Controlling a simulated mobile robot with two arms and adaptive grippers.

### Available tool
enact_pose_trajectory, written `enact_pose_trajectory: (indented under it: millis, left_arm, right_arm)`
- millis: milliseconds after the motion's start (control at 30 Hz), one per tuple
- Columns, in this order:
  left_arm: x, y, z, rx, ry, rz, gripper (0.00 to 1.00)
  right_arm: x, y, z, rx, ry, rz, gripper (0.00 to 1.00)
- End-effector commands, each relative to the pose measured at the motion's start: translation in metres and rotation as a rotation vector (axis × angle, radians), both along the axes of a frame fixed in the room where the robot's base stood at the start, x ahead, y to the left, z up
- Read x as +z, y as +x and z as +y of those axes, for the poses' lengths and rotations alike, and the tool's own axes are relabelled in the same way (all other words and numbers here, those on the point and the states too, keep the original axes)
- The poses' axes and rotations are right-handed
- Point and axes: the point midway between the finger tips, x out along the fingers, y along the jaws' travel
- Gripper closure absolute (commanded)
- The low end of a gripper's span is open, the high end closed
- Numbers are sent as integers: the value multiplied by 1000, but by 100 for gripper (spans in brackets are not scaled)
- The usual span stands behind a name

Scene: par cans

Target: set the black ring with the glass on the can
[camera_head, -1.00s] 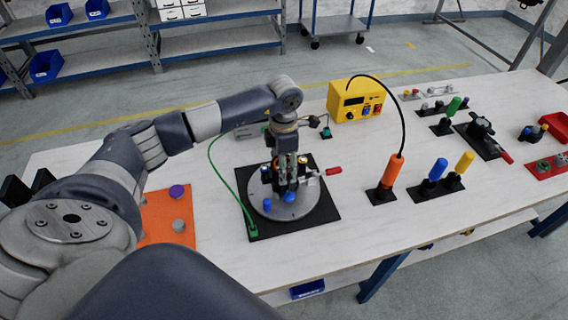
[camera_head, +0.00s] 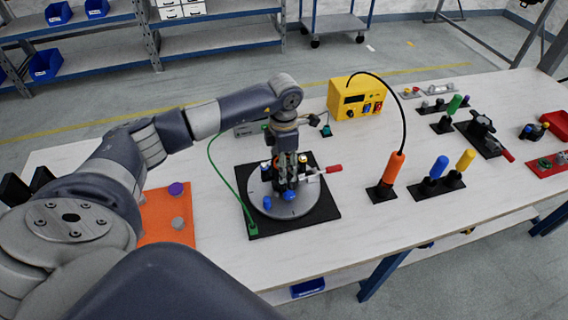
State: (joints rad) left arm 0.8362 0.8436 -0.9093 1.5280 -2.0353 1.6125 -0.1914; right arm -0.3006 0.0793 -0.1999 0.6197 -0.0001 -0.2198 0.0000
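My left gripper (camera_head: 289,176) points down over the grey round plate (camera_head: 313,204) on its black square base (camera_head: 329,212). Its fingers are among dark parts standing on the plate, and I cannot tell whether they are open or shut. Blue knobs (camera_head: 267,202) show at the front of the plate. A clamp with a red handle (camera_head: 333,169) sits at its right side. The can, the black ring and the glass cannot be told apart behind the fingers. My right gripper is not in view.
A yellow box (camera_head: 356,99) with a black cable leads to an orange-handled tool (camera_head: 394,169). Blue (camera_head: 439,168) and yellow (camera_head: 465,161) handles stand farther right. An orange mat (camera_head: 164,222) lies left. The table's front right is clear.

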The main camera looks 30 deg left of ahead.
Motion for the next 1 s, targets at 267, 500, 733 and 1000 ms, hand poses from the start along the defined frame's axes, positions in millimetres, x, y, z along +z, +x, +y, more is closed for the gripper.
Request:
enact_pose_trajectory:
  millis: [267,500,733,1000]
  left_arm:
    - [-2,0,0,0,0,-1,64]
    - [-4,0,0,0,0,-1,64]
    - [-4,0,0,0,-1,-1,64]
    - [-4,0,0,0,0,0,36]
  right_arm:
    - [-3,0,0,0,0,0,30]
    - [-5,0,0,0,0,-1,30]
    - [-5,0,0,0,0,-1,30]
    - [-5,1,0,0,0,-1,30]
